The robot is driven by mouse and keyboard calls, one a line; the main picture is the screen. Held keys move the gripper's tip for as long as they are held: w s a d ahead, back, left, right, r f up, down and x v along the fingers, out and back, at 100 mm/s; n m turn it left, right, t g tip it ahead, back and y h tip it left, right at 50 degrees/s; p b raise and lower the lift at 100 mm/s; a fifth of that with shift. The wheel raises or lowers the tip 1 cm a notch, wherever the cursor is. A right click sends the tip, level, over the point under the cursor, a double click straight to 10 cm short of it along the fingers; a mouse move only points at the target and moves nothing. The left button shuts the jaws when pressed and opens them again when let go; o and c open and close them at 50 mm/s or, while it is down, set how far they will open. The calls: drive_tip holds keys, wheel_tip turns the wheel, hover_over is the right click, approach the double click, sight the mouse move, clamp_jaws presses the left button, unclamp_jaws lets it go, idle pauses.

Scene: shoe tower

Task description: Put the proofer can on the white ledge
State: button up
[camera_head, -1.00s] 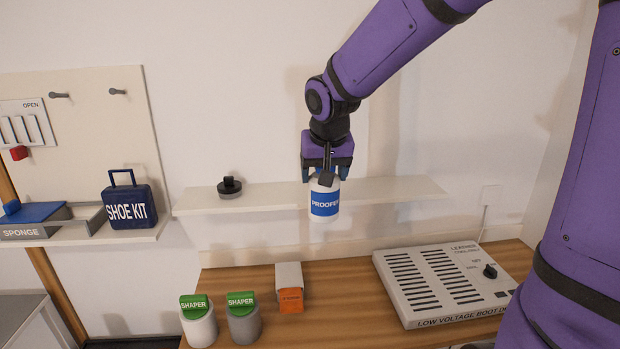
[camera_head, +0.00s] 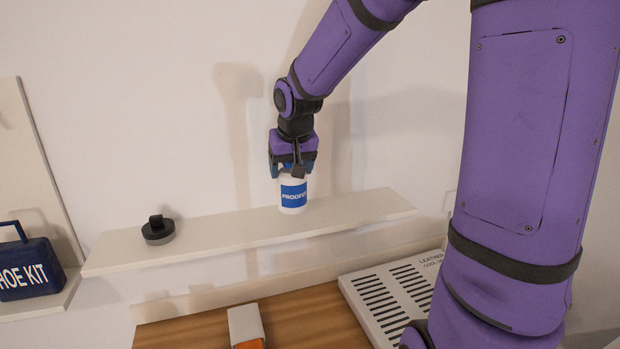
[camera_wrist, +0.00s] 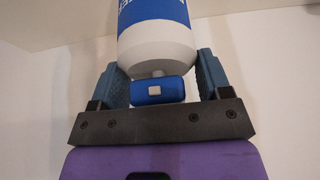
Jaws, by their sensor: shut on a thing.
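The proofer can (camera_head: 292,197) is a white can with a blue label and white lettering. My gripper (camera_head: 293,169) is shut on its top end and holds it upright, from above. The white ledge (camera_head: 220,238) is a long shelf on the wall. The can's base shows against the ledge's top, right of its middle; I cannot tell whether it touches. In the wrist view the can (camera_wrist: 158,45) sits between the two blue finger pads, with a blue cap-like part (camera_wrist: 158,91) at its narrow end.
A dark round object with a knob (camera_head: 158,231) stands at the ledge's left. A blue shoe kit box (camera_head: 28,268) is at far left. Below are a vented boot dryer panel (camera_head: 400,295) and a white and orange box (camera_head: 246,325) on a wooden top. The ledge's right end is clear.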

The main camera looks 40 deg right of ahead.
drive_tip(key=w+d+f, duration=0.1)
drive_tip(key=d+f, duration=0.3)
drive_tip(key=d, duration=0.3)
drive_tip(key=shift+w+d+f, duration=0.15)
drive_tip(key=shift+w+d, duration=0.05)
drive_tip(key=shift+d, duration=0.2)
drive_tip(key=o, duration=1.4)
drive_tip(key=shift+f, duration=0.1)
drive_tip(key=shift+o, duration=0.2)
drive_tip(key=v, duration=1.1)
drive_tip(key=s+a+n, duration=0.1)
drive_tip(key=s+a, duration=0.3)
drive_tip(key=s, duration=0.4)
drive_tip(key=s+a+n, duration=0.1)
drive_tip(key=s+a, duration=0.3)
drive_tip(key=s, duration=0.3)
drive_tip(key=s+a+n+t+y, duration=0.1)
drive_tip(key=s+a, duration=0.3)
drive_tip(key=s, duration=0.4)
drive_tip(key=shift+s+r, duration=0.3)
drive_tip(key=shift+r, duration=0.15)
